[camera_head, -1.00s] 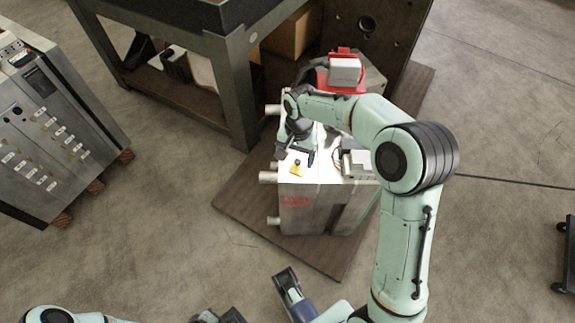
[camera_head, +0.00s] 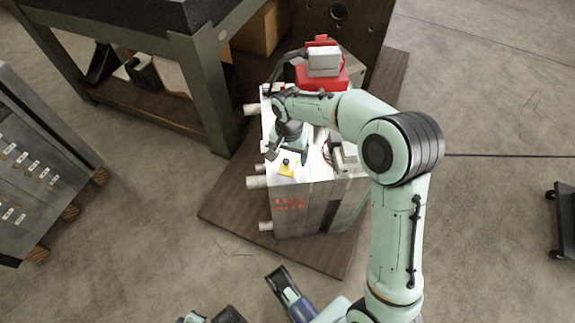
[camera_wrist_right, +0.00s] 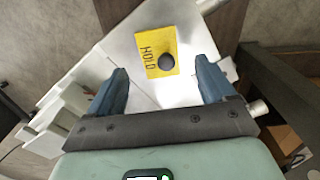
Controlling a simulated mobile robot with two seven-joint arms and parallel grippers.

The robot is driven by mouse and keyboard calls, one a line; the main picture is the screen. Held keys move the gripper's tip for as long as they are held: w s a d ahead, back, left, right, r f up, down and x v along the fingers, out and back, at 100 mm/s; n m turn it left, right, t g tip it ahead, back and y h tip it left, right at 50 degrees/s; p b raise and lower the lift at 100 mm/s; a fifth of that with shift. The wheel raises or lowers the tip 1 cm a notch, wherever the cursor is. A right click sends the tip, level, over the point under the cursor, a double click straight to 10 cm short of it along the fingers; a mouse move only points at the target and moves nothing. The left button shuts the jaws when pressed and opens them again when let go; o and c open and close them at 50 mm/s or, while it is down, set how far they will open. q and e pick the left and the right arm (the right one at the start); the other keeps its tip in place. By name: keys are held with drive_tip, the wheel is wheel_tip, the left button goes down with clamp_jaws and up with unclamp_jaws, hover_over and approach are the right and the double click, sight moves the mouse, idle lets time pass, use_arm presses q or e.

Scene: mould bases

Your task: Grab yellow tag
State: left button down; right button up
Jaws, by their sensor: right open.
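The yellow tag (camera_head: 285,173) lies on the bright top of the metal mould base (camera_head: 318,167), near its front left edge. In the right wrist view, the yellow tag (camera_wrist_right: 153,42) reads "HOLD" and has a dark round knob near one edge. My right gripper (camera_head: 288,156) is open and empty, just behind the tag in the head view. In the wrist view, the tag lies beyond and between the spread blue fingertips of my right gripper (camera_wrist_right: 161,70), apart from both. Dark parts of what may be my left gripper show at the bottom edge, cut off.
A red and grey device (camera_head: 322,75) stands at the back of the mould base. Pegs (camera_head: 256,182) stick out on its left side. It rests on a brown wooden board (camera_head: 215,205). A heavy table (camera_head: 200,60) stands behind left, a grey cabinet (camera_head: 35,165) far left.

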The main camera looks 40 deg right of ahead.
sight(289, 161)
wheel_tip(289, 161, down, 3)
drive_tip(key=shift+f+b, duration=0.1)
drive_tip(key=shift+b, duration=0.25)
drive_tip(key=shift+c, duration=0.3)
drive_tip(key=c, duration=1.1)
drive_tip(key=shift+o, duration=0.2)
